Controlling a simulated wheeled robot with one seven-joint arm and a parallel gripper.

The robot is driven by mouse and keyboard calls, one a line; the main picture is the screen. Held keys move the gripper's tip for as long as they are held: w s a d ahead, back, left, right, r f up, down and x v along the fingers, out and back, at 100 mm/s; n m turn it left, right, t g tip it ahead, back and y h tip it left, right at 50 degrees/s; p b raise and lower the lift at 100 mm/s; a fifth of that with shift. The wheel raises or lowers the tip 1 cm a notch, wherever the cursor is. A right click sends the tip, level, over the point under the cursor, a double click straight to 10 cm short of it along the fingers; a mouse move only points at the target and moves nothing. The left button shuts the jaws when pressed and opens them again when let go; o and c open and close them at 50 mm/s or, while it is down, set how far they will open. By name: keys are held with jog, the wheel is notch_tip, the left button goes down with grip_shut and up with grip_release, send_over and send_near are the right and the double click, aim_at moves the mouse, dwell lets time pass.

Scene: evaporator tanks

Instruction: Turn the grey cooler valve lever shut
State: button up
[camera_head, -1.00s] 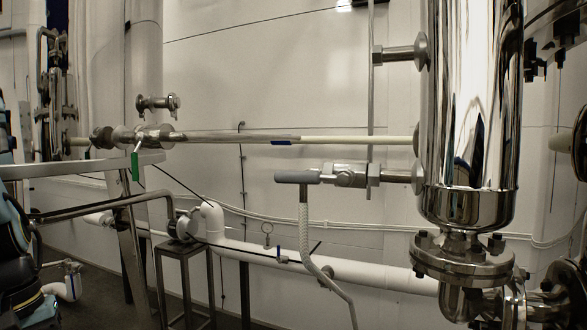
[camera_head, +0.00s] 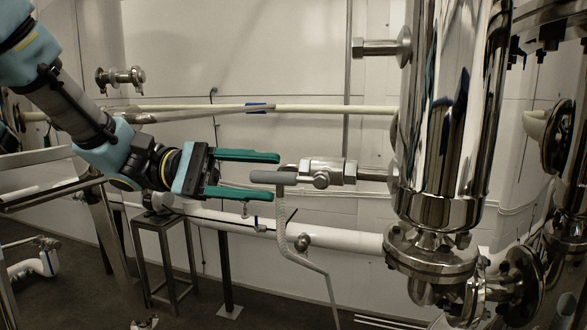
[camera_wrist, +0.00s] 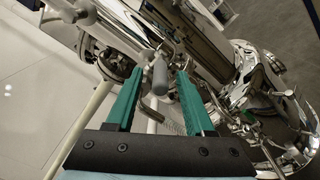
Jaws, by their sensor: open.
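The grey cooler valve lever (camera_head: 264,177) is a horizontal rounded handle pointing left from a silver valve body (camera_head: 328,172) beside the polished tank. My gripper (camera_head: 274,176) comes from the left with its two green fingers open, one above and one below the lever's free end in the head view. In the wrist view the lever (camera_wrist: 160,78) shows as a grey rod between the fingertips of my gripper (camera_wrist: 160,71). Nothing is held, and I see no clear contact; the exact depth is hard to tell.
The shiny vertical tank (camera_head: 440,130) with its bolted flange (camera_head: 445,250) stands right of the valve. A braided hose (camera_head: 283,220) hangs below it. A white pipe (camera_head: 345,241) runs behind, and a metal stand (camera_head: 160,255) is at lower left.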

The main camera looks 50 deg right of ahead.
aim_at(292, 180)
jog(key=shift+p+x, duration=0.7)
jog(key=shift+x, duration=2.05)
jog(key=shift+c, duration=0.3)
grip_shut()
